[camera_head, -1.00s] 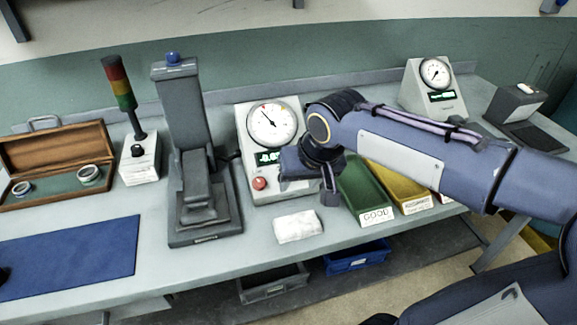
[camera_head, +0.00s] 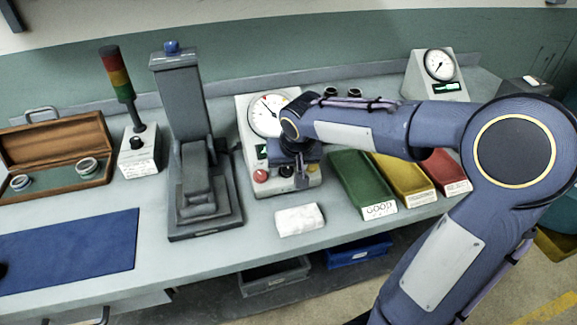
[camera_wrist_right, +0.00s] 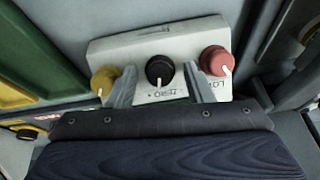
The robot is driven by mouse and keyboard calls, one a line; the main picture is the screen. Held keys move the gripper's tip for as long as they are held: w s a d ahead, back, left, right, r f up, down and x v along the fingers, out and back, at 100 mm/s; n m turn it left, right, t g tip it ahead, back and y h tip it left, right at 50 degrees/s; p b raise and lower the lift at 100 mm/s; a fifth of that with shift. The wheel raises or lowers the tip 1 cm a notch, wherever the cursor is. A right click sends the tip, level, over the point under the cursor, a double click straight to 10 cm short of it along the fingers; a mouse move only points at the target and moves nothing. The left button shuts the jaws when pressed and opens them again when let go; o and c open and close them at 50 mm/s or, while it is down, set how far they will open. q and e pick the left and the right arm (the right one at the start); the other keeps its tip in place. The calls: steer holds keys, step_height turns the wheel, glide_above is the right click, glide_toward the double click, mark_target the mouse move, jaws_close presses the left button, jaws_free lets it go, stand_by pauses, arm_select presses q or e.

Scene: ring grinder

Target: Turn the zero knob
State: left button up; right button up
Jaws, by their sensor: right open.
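The black zero knob (camera_wrist_right: 160,69) sits in the middle of a pale panel, between a yellow knob (camera_wrist_right: 104,79) and a red knob (camera_wrist_right: 215,60). It has a white pointer line and lettering beside it. My right gripper (camera_wrist_right: 161,82) is open, with one finger on each side of the black knob; I cannot tell whether they touch it. In the head view my right gripper (camera_head: 301,176) is in front of the gauge box (camera_head: 245,133), partly covering its lower front. The red knob also shows there (camera_head: 260,176).
A green bin (camera_head: 357,176), a yellow bin (camera_head: 404,178) and a red bin (camera_head: 446,171) stand right of the gauge box. A white block (camera_head: 300,219) lies in front. A grey stand (camera_head: 186,110) rises to the left. A blue mat (camera_head: 70,250) lies left.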

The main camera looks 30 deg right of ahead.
steer(key=c, duration=1)
steer(key=shift+n, duration=0.4)
steer(key=n+h+b, duration=0.1)
steer(key=n, duration=0.2)
steer(key=shift+a, duration=0.1)
steer(key=shift+n+h+b, duration=0.35)
steer(key=shift+n+h, duration=0.25)
steer(key=shift+n, duration=1.5)
steer(key=o, duration=1)
